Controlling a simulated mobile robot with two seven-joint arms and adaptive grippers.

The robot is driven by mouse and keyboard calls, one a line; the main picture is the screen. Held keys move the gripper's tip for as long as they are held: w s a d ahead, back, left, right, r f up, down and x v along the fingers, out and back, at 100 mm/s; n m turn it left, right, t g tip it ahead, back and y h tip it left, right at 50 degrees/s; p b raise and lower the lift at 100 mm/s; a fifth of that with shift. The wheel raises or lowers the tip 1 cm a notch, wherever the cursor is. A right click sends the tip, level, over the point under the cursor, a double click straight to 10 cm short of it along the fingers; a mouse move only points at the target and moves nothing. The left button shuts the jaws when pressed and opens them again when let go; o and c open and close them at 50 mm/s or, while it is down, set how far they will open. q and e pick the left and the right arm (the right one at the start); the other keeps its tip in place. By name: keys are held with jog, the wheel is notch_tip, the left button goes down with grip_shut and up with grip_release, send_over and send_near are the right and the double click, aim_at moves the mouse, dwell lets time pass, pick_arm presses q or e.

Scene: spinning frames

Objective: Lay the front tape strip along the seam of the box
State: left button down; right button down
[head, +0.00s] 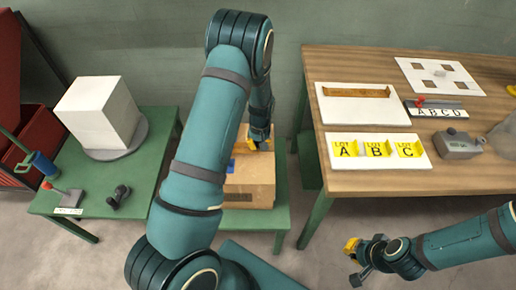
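A tan cardboard box (250,190) sits on a small green table in the middle, partly hidden behind my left arm. Blue marks (231,165) show on its top at the left. My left gripper (259,140) points down at the far part of the box top. Its yellow fingers are small here, and I cannot tell whether they touch the box or hold anything. A brown strip (357,91) lies on a white board on the wooden table; I cannot tell whether it is tape. My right gripper (354,262) is over the floor at lower right, away from the box.
The wooden table (440,195) at right holds a board with yellow LOT A, B, C holders (376,149), an ABCD block (436,109) and a grey device (458,144). A green table (150,180) at left holds a white block (100,113) on a round grey base.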

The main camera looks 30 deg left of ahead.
pick_arm(q)
jog(key=shift+f, duration=0.85)
jog(key=shift+r, duration=0.1)
jog(key=c, duration=1.1)
grip_release()
jog(key=shift+c, duration=0.2)
